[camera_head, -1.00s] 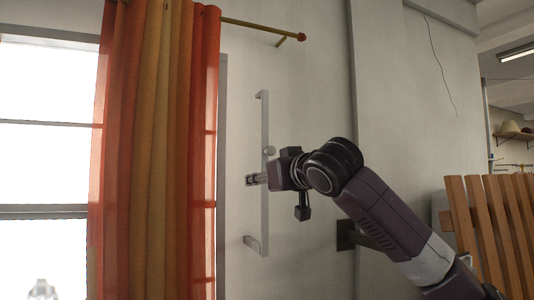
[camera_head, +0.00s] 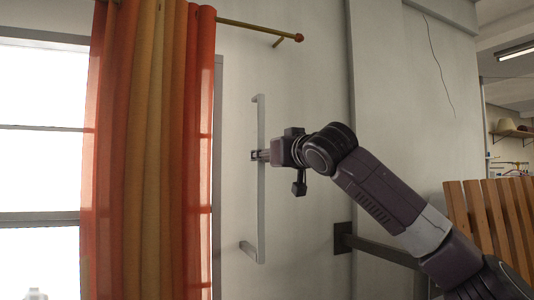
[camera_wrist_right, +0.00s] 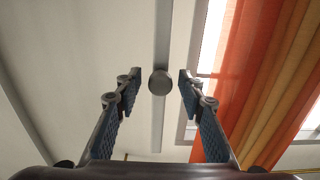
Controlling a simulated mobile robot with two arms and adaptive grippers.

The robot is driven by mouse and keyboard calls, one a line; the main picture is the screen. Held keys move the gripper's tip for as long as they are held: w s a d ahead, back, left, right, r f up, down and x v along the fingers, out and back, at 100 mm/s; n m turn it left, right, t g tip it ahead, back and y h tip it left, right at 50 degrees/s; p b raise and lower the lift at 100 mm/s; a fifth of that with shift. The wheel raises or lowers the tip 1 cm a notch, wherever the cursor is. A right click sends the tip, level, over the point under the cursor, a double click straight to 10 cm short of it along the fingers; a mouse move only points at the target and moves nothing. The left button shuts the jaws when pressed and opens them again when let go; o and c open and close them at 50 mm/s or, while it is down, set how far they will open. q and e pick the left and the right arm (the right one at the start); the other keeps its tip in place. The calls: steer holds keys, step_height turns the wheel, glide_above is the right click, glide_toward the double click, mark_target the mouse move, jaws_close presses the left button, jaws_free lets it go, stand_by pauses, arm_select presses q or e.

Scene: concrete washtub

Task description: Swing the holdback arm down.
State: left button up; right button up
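The holdback arm appears to be the pale grey upright bar (camera_head: 261,215) on the wall right of the curtain, with short bent ends at top and bottom. A round grey knob (camera_wrist_right: 160,82) on the bar shows in the right wrist view; in the head view my gripper hides it. My right gripper (camera_head: 256,155) is at the bar's upper-middle part. In the right wrist view its two blue-padded fingers are open, one on either side of the knob, with visible gaps. My left gripper is not in view.
An orange and yellow curtain (camera_head: 150,150) hangs from a brass rod (camera_head: 255,27) in front of a bright window (camera_head: 40,90). A dark wall bracket (camera_head: 342,238) with a bar is below my right arm. Wooden slats (camera_head: 490,212) stand at the right.

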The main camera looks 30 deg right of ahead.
steer(key=shift+c, duration=0.6)
jaws_close()
steer(key=shift+a, duration=0.1)
